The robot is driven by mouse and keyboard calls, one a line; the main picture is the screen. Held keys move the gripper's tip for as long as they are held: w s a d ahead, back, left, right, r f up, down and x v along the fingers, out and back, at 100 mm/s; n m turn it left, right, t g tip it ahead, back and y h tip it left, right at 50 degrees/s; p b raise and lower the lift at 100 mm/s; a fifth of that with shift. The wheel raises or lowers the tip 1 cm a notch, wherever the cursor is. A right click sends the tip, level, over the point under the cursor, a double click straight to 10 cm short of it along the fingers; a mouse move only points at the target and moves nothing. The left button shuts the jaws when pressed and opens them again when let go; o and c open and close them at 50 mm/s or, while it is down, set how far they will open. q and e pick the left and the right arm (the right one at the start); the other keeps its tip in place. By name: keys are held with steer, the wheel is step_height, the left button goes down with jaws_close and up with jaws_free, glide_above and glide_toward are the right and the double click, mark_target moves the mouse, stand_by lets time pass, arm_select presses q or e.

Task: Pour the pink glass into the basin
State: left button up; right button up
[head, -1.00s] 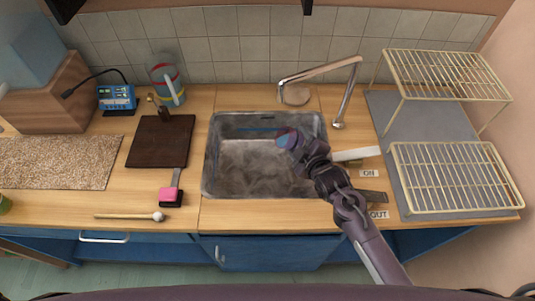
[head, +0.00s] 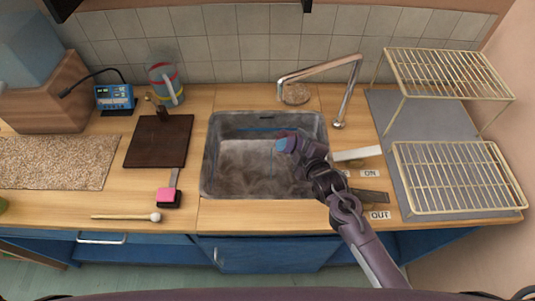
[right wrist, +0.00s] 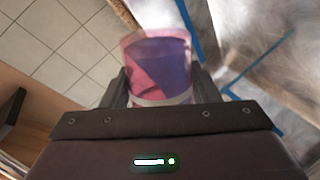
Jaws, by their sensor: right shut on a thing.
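The basin is a grey metal sink (head: 213,165) set into the wooden counter in the head view. My right gripper (head: 290,142) is over its right part. In the right wrist view the pink glass (right wrist: 158,65) sits between the two fingers of my right gripper (right wrist: 160,88), which is shut on it. The glass looks pink with a purple-blue patch and a pale band near the fingers. In the head view only a small bluish end of it shows, tilted toward the left. Its contents cannot be made out. My left gripper is out of view.
A tap (head: 345,95) arches behind the sink's right side. Wire racks (head: 455,175) stand on a grey mat at the right. A dark board (head: 158,142), a pink-headed brush (head: 168,196) and a mallet (head: 125,217) lie left of the sink.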

steer(key=shift+a, duration=0.1)
steer(key=shift+r, duration=0.1)
steer(key=shift+r+p, duration=0.1)
steer(key=shift+p, duration=0.25)
steer(key=shift+r+n, duration=0.1)
steer(key=shift+n, duration=0.2)
steer(key=shift+p, duration=0.35)
steer(key=shift+a+r, duration=0.1)
steer(key=shift+r, duration=0.1)
steer(key=shift+n+h+p, duration=0.3)
steer(key=shift+h+p, duration=0.05)
steer(key=shift+h, duration=0.05)
steer(key=shift+r, duration=0.1)
